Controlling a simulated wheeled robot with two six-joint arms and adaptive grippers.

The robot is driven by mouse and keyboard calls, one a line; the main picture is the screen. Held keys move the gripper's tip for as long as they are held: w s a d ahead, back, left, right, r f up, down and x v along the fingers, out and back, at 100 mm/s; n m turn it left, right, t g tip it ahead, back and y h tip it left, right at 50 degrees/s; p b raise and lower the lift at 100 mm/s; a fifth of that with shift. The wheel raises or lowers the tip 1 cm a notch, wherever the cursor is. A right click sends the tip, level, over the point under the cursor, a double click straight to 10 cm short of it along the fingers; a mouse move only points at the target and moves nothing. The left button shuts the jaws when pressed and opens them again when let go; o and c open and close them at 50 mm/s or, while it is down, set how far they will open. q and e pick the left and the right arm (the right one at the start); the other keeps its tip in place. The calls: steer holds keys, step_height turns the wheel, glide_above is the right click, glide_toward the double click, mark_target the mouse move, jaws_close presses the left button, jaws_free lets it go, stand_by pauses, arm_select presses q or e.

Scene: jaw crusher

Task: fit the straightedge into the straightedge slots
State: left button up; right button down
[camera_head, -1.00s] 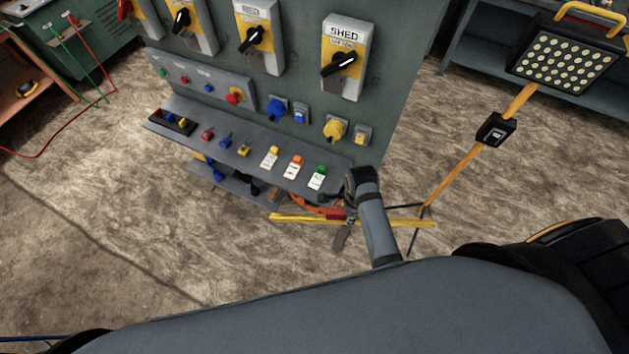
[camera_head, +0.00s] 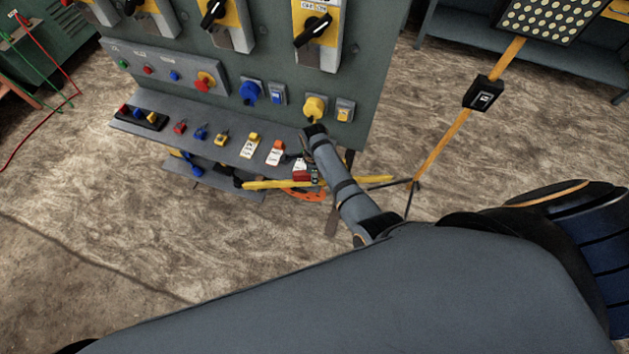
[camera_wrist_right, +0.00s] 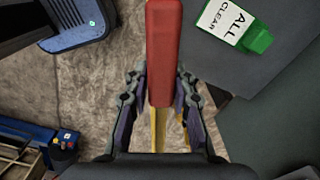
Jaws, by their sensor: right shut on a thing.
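The straightedge is a long thin yellow bar (camera_head: 268,184) with a red grip, held roughly level in front of the grey shelf of the panel. My right gripper (camera_wrist_right: 161,72) is shut on the red grip (camera_wrist_right: 164,50), and yellow shows between its fingers in the right wrist view. In the head view my right forearm partly hides the gripper and the bar's middle. My left gripper is not in view. I cannot make out the straightedge slots.
The grey shelf (camera_head: 225,147) carries several tags and small coloured locks. A green "ALL CLEAR" tag (camera_wrist_right: 228,22) is close beside the red grip. Above is the switch panel (camera_head: 372,75). A lamp on an orange pole (camera_head: 445,150) stands right.

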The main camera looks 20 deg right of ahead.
step_height(320, 180, down, 3)
steer(key=shift+f+b, duration=0.2)
steer(key=shift+b, duration=0.85)
steer(key=shift+r, duration=0.2)
steer(key=shift+f, duration=0.15)
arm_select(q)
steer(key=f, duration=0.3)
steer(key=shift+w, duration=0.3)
arm_select(e)
steer(key=c, duration=1.1)
jaws_free()
steer(key=shift+s, duration=0.1)
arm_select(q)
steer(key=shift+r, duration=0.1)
